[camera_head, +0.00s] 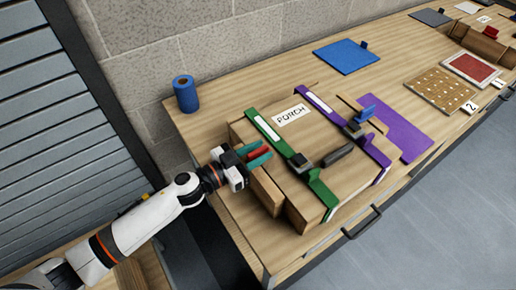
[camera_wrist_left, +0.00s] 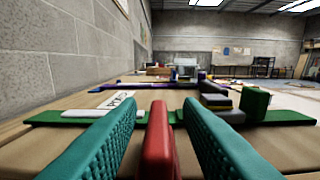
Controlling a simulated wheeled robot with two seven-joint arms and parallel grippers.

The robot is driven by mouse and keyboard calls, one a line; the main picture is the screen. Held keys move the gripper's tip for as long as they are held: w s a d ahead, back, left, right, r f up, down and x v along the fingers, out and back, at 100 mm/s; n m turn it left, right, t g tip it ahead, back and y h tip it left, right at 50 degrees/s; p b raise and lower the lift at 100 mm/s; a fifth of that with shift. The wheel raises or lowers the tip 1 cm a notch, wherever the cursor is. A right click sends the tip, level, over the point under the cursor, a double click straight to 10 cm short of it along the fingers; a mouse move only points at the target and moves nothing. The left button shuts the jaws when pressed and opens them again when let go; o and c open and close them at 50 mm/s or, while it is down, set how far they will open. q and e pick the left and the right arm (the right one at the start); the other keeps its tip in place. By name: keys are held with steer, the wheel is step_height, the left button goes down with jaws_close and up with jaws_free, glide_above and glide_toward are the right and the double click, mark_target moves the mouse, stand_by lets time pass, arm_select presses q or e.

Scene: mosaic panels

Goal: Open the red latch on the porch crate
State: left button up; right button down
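The wooden porch crate (camera_head: 282,196) has a label reading PORCH (camera_head: 291,115) and stands on the bench, with a green strap (camera_head: 272,134) and a purple strap (camera_head: 340,118) across its top. The red latch shows as an upright red bar (camera_wrist_left: 160,143) between my left gripper's fingers (camera_wrist_left: 160,112) in the left wrist view. Narrow gaps show beside the bar, so the fingers appear open around it. In the head view, my left gripper (camera_head: 257,156) is at the crate's left side, and the fingers partly hide the red part. My right gripper is not in view.
A blue roll (camera_head: 185,94) stands at the back left, a blue mat (camera_head: 347,56) behind, and a purple mat (camera_head: 405,137) and panels lie to the right.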

arm_select(q)
steer(key=shift+w+f, duration=0.1)
steer(key=shift+c, duration=0.7)
jaws_close()
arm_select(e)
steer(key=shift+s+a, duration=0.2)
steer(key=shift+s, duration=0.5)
